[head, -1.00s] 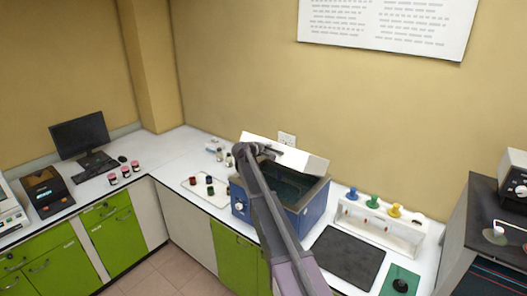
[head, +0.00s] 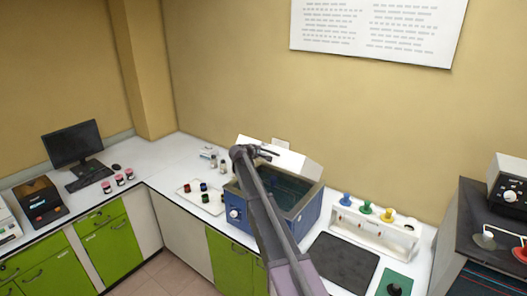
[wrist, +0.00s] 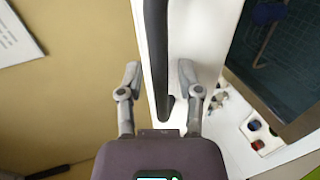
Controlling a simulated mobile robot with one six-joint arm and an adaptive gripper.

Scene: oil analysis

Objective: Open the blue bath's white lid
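The blue bath (head: 302,226) stands on the counter in the head view, with its dark interior exposed. Its white lid (head: 297,163) is raised and tilted up along the back edge. My gripper (head: 262,152) is at the left part of the lid. In the wrist view, the fingers of my gripper (wrist: 159,76) are spread apart, on either side of a dark bar (wrist: 156,50) and the edge of the white lid (wrist: 196,35). I see gaps between the fingers and the bar. My arm hides part of the bath's front.
A white tray (head: 181,192) with small dark bottles lies left of the bath. A white rack (head: 375,236) with coloured knobs and a dark mat (head: 342,262) are to its right.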

